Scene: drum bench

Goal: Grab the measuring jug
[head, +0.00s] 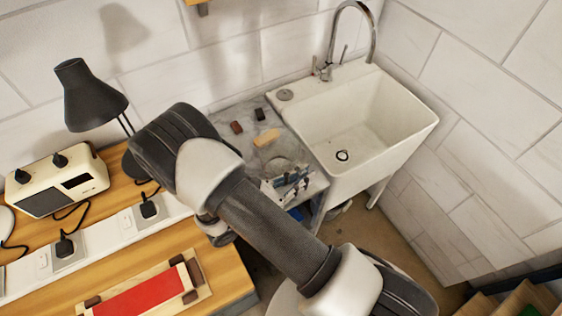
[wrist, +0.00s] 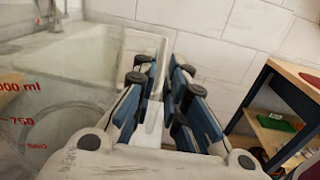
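The measuring jug (wrist: 60,110) is clear with red volume marks and fills the left of the wrist view, cut off by the frame edge. Its pale handle (wrist: 153,125) runs between the two fingers of my gripper (wrist: 163,85). The fingers are drawn in close around the handle and look shut on it. In the head view my gripper (head: 288,184) is at the near edge of the grey counter beside the sink. I cannot clearly make out the jug there.
A white sink (head: 345,125) with a tap (head: 350,35) stands right of the counter (head: 230,110), which holds small blocks. A wooden bench at left carries a black lamp (head: 88,95), a cream device (head: 58,180) and a red panel (head: 140,295). A wooden-topped shelf unit (wrist: 285,95) stands at right in the wrist view.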

